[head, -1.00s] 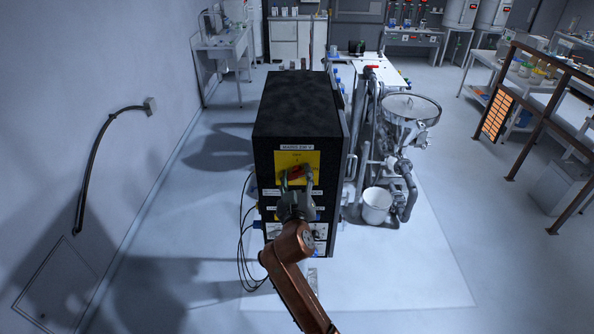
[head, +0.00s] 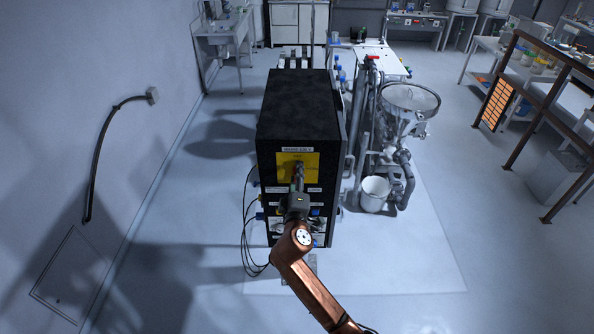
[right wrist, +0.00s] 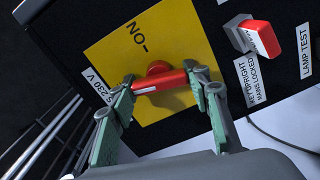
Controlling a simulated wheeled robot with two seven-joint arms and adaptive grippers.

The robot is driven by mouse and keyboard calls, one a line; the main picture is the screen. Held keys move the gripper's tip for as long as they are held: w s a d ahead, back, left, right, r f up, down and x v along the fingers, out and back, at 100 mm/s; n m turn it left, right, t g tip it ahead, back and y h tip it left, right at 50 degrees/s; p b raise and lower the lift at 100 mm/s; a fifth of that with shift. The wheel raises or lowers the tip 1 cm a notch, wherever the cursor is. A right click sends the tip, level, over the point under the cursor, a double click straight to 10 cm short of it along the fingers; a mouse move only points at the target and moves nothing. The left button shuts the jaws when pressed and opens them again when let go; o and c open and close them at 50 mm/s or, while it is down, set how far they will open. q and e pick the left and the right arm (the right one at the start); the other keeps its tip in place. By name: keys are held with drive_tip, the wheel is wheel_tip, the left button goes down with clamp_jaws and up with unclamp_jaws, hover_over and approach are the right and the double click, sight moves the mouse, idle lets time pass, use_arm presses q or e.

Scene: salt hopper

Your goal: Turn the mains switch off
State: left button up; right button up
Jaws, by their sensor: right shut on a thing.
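The mains switch is a red handle (right wrist: 163,82) on a yellow plate (right wrist: 110,50) on the front of a black cabinet (head: 297,115). My right gripper (head: 298,172) is at the plate, its fingers one behind the other in the head view, so they hide the handle there. In the right wrist view its green-grey fingers (right wrist: 160,77) close on the two ends of the handle. The handle lies nearly level across that view, with a white mark near its left end. An "ON" marking (right wrist: 138,37) stands apart from the handle. My left gripper is not in view.
A second red control (right wrist: 262,38), by key and lamp-test labels, sits near the plate. A steel hopper (head: 410,98), pipes and a white bucket (head: 374,194) stand right of the cabinet. Black cables (head: 246,225) hang at its left. Floor to the left is clear.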

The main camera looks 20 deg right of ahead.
drive_tip(key=shift+n+p, duration=0.9)
drive_tip(key=shift+n, duration=0.5)
drive_tip(key=o, duration=1.2)
drive_tip(key=shift+c, duration=0.2)
drive_tip(key=v, duration=1.2)
